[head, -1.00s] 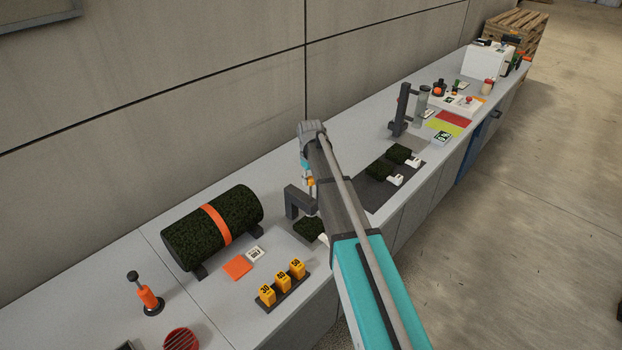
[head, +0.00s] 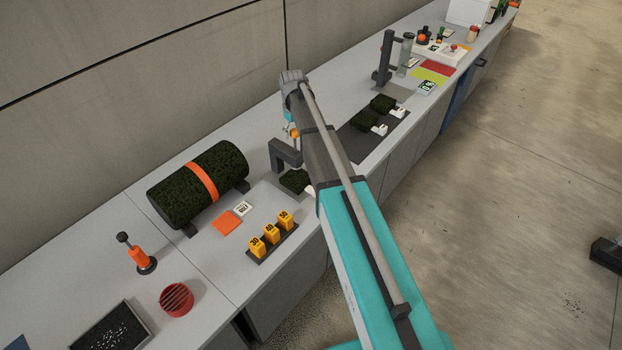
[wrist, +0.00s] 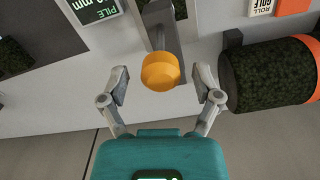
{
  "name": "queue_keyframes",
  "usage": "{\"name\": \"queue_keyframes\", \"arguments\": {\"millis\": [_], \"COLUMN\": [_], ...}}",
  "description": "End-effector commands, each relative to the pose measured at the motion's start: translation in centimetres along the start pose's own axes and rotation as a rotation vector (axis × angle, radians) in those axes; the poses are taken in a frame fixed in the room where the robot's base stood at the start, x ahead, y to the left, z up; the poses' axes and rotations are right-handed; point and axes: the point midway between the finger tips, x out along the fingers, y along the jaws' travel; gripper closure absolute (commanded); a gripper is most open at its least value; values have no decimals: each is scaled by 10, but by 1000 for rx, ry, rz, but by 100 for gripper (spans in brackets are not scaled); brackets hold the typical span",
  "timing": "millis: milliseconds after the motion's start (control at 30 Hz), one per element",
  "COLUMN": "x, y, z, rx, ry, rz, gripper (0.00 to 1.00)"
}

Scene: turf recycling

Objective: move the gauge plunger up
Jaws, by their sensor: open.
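My gripper (wrist: 162,97) is open. Its two fingers stand either side of the knob, with gaps between them and it. In the head view my arm hides most of the gripper and part of the gauge.
A turf roll (head: 184,195) with an orange band lies left of the gauge. Numbered yellow blocks (head: 271,233) stand in front. An orange plunger-like tool (head: 139,258) and a red ribbed cup (head: 176,300) are further left.

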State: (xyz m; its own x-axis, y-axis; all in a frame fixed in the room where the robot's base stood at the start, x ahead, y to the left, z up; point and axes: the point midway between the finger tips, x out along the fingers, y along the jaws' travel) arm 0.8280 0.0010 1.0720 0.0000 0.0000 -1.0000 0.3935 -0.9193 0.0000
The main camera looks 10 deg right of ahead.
Motion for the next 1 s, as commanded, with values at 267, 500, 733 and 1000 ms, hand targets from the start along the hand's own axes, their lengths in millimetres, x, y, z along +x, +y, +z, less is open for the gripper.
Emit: {"name": "queue_keyframes", "arguments": {"millis": [267,500,733,1000], "x": [20,40,53,57], "y": [0,0,0,0], "z": [0,0,0,0], "rx": [0,0,0,0], "ry": [0,0,0,0], "rz": [0,0,0,0], "gripper": [18,18,18,18]}}
